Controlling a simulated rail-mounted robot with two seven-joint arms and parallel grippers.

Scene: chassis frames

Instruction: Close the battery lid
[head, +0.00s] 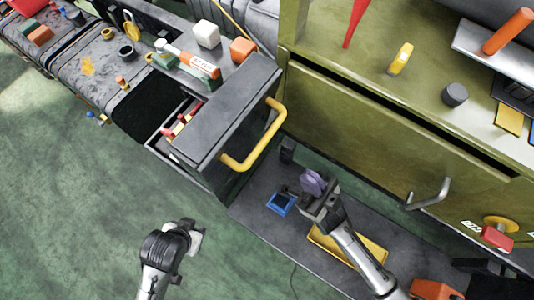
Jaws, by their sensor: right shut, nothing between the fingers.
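The battery box is the dark grey case at upper centre. Its broad grey lid (225,110) carries a yellow bar handle (262,138) on its right side. On the left side a gap is open, and red parts (182,122) show inside it. My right gripper (306,197) is shut and empty, below and to the right of the lid and apart from the handle, beside a purple round piece (313,182). My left gripper (192,238) is over the green floor at lower left, apart from the box; its fingers are too unclear to read.
A small blue tray (280,204) and a yellow tray (340,248) lie on the dark low platform near my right gripper. An olive cabinet (370,125) with a metal handle (428,194) stands at right. Small parts crowd the bench at upper left.

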